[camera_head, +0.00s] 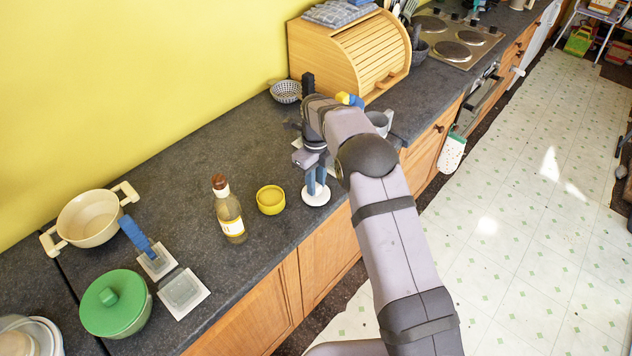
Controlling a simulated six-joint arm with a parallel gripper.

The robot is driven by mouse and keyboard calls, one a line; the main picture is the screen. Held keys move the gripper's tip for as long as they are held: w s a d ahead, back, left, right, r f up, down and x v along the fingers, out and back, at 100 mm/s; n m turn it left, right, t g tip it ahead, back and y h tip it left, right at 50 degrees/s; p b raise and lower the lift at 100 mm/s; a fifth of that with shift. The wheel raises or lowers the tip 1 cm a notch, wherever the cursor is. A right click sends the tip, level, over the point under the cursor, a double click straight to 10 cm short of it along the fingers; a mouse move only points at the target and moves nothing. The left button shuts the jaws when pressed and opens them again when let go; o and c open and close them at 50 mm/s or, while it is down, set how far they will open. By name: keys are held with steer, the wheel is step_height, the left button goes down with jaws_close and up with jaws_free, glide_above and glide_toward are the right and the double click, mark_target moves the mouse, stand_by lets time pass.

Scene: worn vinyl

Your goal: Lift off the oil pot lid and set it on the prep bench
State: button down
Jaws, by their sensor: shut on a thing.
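My gripper (316,176) is shut on a white round lid (316,197), with the fingers pointing down at its middle. The lid looks level and is over or on the dark prep bench (262,240) near its front edge; I cannot tell whether it touches. A small yellow pot (271,201) stands open just left of the lid, apart from it. It may be the oil pot; no label shows. My arm hides part of the bench behind and to the right of the gripper.
A glass bottle (229,212) stands left of the yellow pot. A cream pot (88,222), a green lidded pot (114,305) and flat square pieces (183,294) are at left. A patterned bowl (286,92), bread bin (335,62) and grey mug (380,122) are behind.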

steer(key=shift+f, duration=0.35)
stand_by(0.3)
steer(key=c, duration=1.4)
jaws_free()
steer(key=shift+r, duration=0.2)
steer(key=shift+r+p, duration=2.55)
steer(key=shift+r, duration=1.25)
steer(key=shift+r, duration=0.1)
